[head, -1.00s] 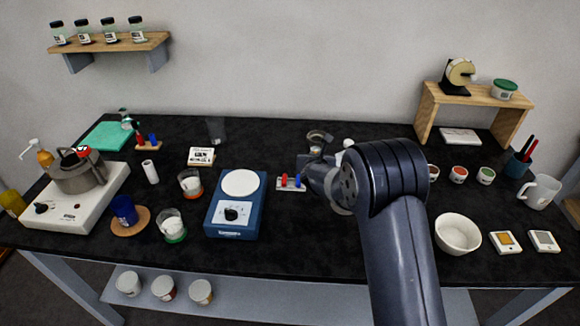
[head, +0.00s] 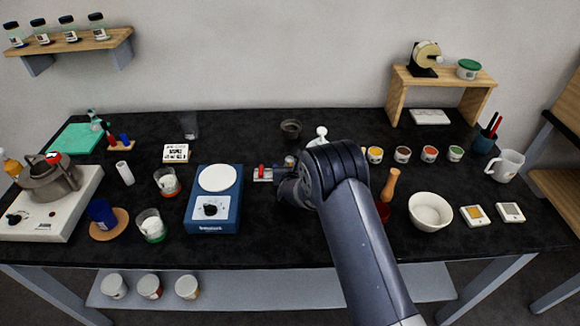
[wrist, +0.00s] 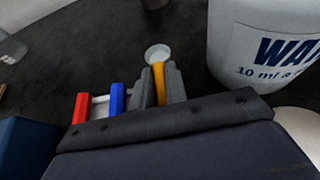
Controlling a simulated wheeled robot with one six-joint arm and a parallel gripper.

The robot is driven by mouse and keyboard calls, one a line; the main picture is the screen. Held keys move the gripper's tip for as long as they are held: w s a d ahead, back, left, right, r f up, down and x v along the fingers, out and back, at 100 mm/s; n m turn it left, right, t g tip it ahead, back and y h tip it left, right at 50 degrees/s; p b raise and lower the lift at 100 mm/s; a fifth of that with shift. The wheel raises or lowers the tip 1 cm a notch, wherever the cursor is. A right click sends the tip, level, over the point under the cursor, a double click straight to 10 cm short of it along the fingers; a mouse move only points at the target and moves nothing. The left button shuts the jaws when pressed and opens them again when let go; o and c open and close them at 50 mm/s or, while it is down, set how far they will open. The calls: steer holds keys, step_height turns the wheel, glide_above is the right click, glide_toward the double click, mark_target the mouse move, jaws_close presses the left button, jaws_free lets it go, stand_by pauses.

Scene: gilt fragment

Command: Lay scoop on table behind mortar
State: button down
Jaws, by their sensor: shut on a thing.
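My gripper (wrist: 160,88) is shut on the orange handle of a scoop (wrist: 159,90). In the wrist view the scoop's pale round bowl (wrist: 157,52) points away beyond the fingertips, over the dark table. In the head view my arm hides most of the gripper (head: 284,178), and the scoop cannot be made out. A white bowl (head: 431,211) stands on the table to the right of my arm. Beside it a wooden handle (head: 390,184) rises from a dark red thing mostly hidden by my arm. I cannot tell for sure which of these is the mortar.
A small rack with red (wrist: 80,108) and blue (wrist: 117,98) pieces stands left of the gripper. A large white labelled container (wrist: 262,45) is close on the right. Several small cups (head: 403,154) stand behind the white bowl.

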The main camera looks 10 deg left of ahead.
steer(key=shift+f+b, duration=0.2)
steer(key=shift+b, duration=0.2)
steer(key=c, duration=1.7)
jaws_free()
steer(key=shift+r, duration=0.1)
